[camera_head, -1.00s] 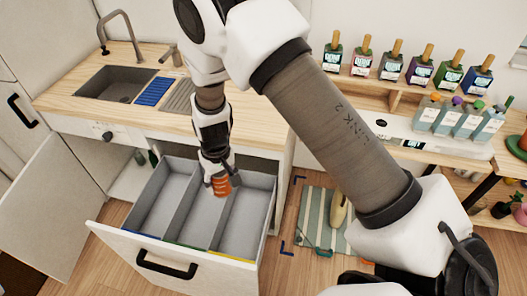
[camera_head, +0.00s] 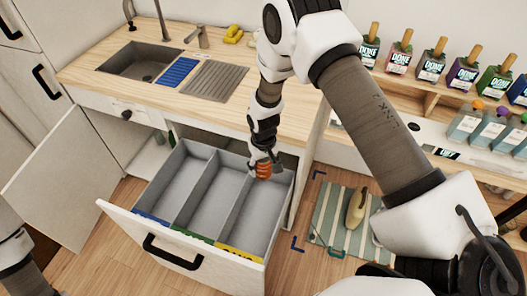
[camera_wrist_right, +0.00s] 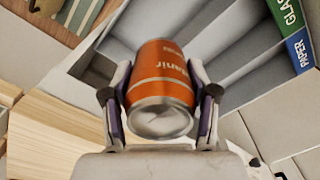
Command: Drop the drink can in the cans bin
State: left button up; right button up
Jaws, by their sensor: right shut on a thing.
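The orange drink can (camera_head: 263,170) is held in my right gripper (camera_head: 262,163), above the back part of the drawer's right compartment. In the right wrist view the can (camera_wrist_right: 162,85) sits between the two fingers of the gripper (camera_wrist_right: 162,98), which press on its sides. The pulled-out drawer (camera_head: 180,255) holds three grey compartments with blue, green and yellow front labels. The right compartment (camera_head: 245,218) has the yellow label (camera_head: 240,252), too small to read. In the wrist view the other labels read GLASS (camera_wrist_right: 288,12) and PAPER (camera_wrist_right: 300,50). My left gripper is out of view.
The counter (camera_head: 235,100) with its sink (camera_head: 150,62) stands behind the drawer. An open cabinet door (camera_head: 62,170) is on the left. A striped mat (camera_head: 335,225) with a yellowish bottle (camera_head: 356,208) lies right of the drawer. Shelved bottles stand at far right.

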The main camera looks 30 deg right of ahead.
aim_at(263, 177)
notch_tip(263, 177, down, 6)
jog(key=b, duration=0.4)
jog(key=shift+w+b, duration=0.1)
jog(key=shift+b, duration=0.25)
jog(key=o, duration=1)
notch_tip(263, 177, up, 12)
jog(key=shift+r, duration=0.1)
